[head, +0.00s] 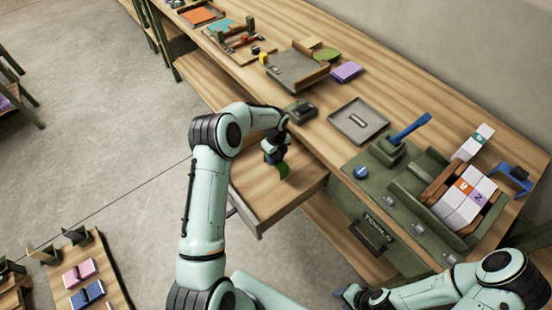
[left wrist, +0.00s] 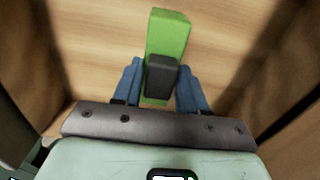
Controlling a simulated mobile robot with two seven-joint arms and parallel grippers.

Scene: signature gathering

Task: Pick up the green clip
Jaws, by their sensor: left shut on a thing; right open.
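The green clip (left wrist: 168,35) shows large in the left wrist view, a bright green bar with a dark grey block on it. My left gripper (left wrist: 158,80) has its blue fingers on both sides of the clip and is shut on it. In the head view the green clip (head: 283,170) is a small patch under my left gripper (head: 274,156), over the open wooden drawer (head: 262,205). Whether it touches the drawer floor, I cannot tell. My right gripper (head: 352,296) is open at the bottom, below the green machine and apart from the clip.
Drawer walls rise on both sides in the left wrist view. On the bench stand a grey tray (head: 358,121), a dark device (head: 299,110), a green machine with a blue lever (head: 410,128) and a rack of white blocks (head: 463,203).

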